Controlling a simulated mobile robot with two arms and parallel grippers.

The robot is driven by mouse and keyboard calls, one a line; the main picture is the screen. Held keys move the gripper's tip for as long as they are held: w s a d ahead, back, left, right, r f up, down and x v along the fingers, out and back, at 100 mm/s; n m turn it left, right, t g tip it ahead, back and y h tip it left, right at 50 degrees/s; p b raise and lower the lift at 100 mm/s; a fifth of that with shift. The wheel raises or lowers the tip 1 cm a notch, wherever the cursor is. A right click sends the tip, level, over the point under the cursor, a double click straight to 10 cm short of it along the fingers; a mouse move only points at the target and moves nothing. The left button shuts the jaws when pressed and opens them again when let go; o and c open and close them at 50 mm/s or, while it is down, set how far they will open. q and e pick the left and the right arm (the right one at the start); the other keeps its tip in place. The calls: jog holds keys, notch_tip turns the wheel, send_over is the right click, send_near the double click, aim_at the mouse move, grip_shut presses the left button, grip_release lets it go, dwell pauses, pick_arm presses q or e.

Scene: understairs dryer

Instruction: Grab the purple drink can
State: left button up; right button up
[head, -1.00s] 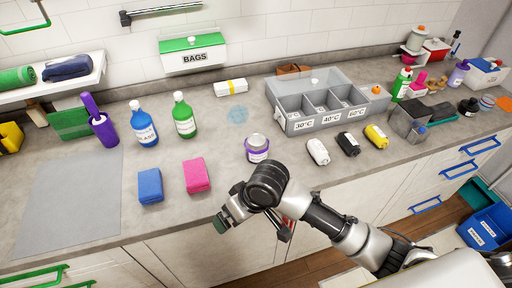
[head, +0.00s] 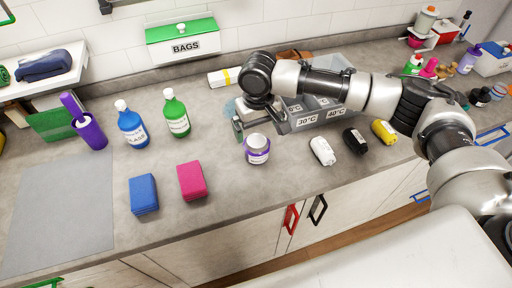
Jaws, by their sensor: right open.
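The purple drink can (head: 257,155), with a purple body, pale label and silver top, stands upright on the grey counter near the middle of the head view. My right gripper (head: 257,120) is open and empty. It appears just beyond and above the can, with one dark fingertip showing to the can's upper left. The other finger is hard to make out against the tray. I see no contact between gripper and can. My left gripper is not in view.
The grey sorting tray (head: 306,122) is partly hidden behind my right arm. Counter in front of the can is clear.

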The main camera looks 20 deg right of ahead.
aim_at(257, 140)
notch_tip(257, 140, down, 3)
jog(key=shift+r, duration=0.15)
notch_tip(257, 140, down, 4)
jog(key=shift+a+f+p, duration=0.1)
jog(key=shift+f+p, duration=0.1)
jog(key=shift+p, duration=0.7)
jog(key=shift+f, duration=0.4)
jog(key=c, duration=1)
